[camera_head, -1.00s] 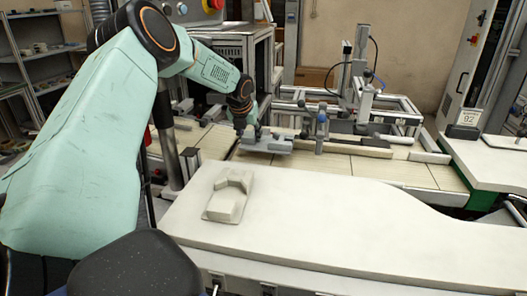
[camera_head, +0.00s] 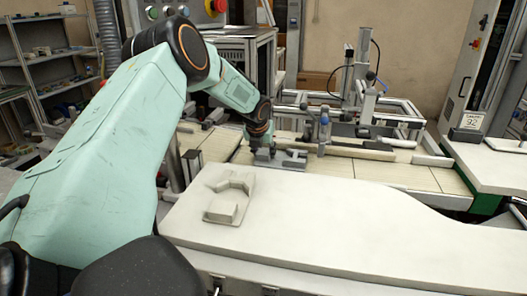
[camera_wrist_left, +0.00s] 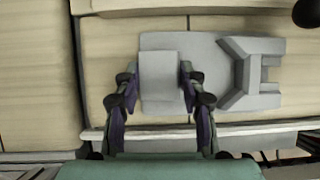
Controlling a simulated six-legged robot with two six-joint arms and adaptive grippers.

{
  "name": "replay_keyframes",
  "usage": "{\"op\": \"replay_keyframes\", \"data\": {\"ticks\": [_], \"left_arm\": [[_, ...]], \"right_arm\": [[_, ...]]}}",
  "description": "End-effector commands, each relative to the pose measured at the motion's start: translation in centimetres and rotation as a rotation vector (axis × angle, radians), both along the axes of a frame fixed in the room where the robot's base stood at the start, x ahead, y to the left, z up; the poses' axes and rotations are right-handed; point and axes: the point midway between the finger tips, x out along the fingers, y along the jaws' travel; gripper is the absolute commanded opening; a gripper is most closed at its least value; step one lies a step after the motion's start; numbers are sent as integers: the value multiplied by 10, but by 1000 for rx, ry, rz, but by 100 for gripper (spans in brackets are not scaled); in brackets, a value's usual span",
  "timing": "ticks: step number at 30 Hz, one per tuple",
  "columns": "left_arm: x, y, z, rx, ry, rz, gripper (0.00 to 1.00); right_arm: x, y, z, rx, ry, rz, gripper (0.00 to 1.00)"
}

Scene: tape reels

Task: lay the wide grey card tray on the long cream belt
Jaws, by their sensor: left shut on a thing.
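The wide grey card tray (camera_head: 293,164) is over the long cream belt (camera_head: 405,175), behind the white table. My left gripper (camera_head: 262,153) points down and is shut on the tray's raised block. In the left wrist view, the two fingers (camera_wrist_left: 158,85) press the sides of that block, and the flat tray (camera_wrist_left: 210,58) with its forked holder extends to the right. The belt (camera_wrist_left: 35,70) shows below and around it. I cannot tell whether the tray touches the belt. My right gripper is not in view.
A similar pale tray (camera_head: 230,214) lies on the white table (camera_head: 340,215) in front. A rail (camera_head: 360,153) and a metal frame with posts (camera_head: 366,90) stand behind the belt. Bare belt lies right of the grey tray.

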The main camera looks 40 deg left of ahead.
Motion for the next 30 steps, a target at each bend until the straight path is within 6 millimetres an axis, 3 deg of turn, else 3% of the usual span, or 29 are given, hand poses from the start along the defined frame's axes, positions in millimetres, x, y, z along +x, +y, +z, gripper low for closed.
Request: {"op": "replay_keyframes", "data": {"ticks": [9,20,30], "left_arm": [[0,0,0,0,0,0,64],[-1,-1,5,-1,0,0,64],[-22,-14,50,-4,-3,-2,64]], "right_arm": [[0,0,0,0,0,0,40],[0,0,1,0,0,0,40],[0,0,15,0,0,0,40]]}}
